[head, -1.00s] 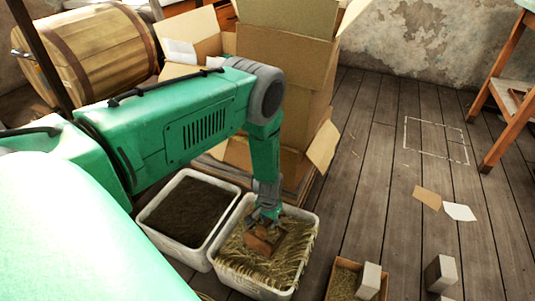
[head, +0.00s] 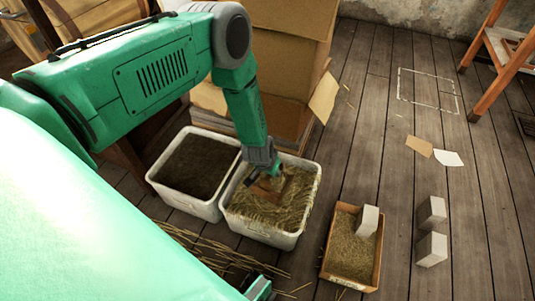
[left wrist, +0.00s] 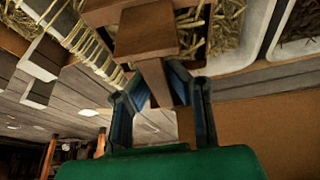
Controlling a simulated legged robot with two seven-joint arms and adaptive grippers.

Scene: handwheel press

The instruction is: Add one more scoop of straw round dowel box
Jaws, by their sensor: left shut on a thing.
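My left gripper (head: 266,170) reaches down into the white tub of straw (head: 291,233) and is shut on a brown wooden scoop (head: 268,189). The scoop is at the straw's surface; how much it holds I cannot tell. In the left wrist view the blue fingers of my left gripper (left wrist: 160,88) close on the scoop's handle (left wrist: 153,75), with straw behind. A small wooden box (head: 349,278) stands on the floor to the right, with straw in it and a pale grey block (head: 367,221) standing in the straw. No round dowel can be made out. My right gripper is not in view.
A white tub of dark soil (head: 190,204) stands left of the straw tub. Two grey blocks (head: 431,212) (head: 432,249) stand right of the wooden box. A large cardboard box (head: 290,80) is behind the tubs. Loose straw and twigs (head: 205,249) lie in front.

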